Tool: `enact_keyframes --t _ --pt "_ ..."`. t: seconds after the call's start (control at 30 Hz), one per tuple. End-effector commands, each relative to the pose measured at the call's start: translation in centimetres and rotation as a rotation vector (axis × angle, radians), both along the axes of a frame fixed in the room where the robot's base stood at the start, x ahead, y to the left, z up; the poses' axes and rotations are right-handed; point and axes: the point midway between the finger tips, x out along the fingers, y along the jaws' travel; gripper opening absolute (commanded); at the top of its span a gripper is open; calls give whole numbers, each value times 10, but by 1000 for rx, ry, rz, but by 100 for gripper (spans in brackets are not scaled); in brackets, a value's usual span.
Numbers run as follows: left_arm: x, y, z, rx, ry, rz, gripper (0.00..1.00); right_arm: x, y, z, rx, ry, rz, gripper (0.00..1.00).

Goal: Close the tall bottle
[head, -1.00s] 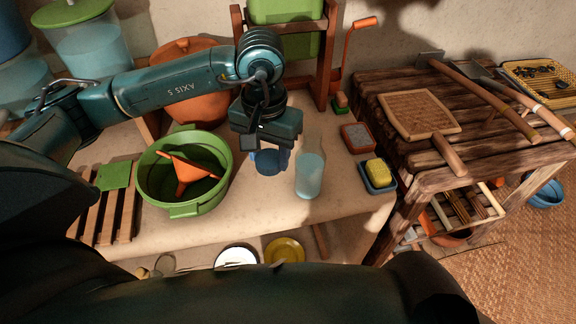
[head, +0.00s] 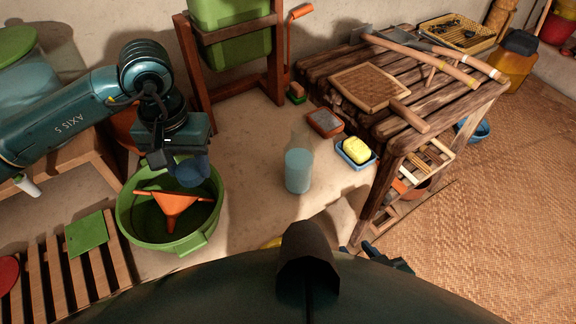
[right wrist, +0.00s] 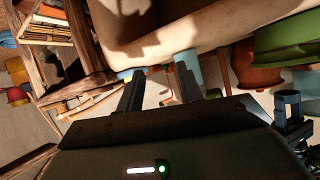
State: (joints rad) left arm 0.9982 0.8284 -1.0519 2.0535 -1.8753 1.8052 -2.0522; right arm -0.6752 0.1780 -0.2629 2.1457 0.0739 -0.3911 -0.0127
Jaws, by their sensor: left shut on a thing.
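The tall bottle (head: 298,172) is clear, holds pale blue liquid and stands upright on the pale counter. Its clear upper part is faint, and I see no lid on it. My left gripper (head: 190,163) is shut on a round blue piece (head: 194,172), seemingly a cap. It holds this above the right side of the green basin, left of the bottle and apart from it. My right gripper (right wrist: 158,85) shows in the right wrist view with its fingers apart and nothing seen between them.
Right of the bottle are a blue dish with a yellow sponge (head: 356,150) and a reddish tray (head: 325,122). A wooden table (head: 440,118) stands further right. Counter between basin and bottle is clear.

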Motion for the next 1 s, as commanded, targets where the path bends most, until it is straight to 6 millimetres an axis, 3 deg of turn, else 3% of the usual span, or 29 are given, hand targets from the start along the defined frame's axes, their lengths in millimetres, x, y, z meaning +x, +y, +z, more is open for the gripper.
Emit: enact_keyframes --t 0.27,0.47,0.57,0.77,0.9,1.0 --pt "0 0 0 0 0 0 24 0 0 0 -1 0 0 37" --pt "12 -17 3 -2 -4 15 24 6 -2 -4 -130 -33 49 54" --pt "28 -42 8 -1 -7 42 24 16 -6 -8 -350 -97 128 62" --pt "57 -92 24 1 -7 112 24 47 -6 -5 -997 -352 363 78" --pt "73 -121 38 1 -7 164 24 65 5 5 -1478 -567 529 88" --pt "84 -142 50 1 -8 208 24 75 19 13 -1827 -725 633 88"
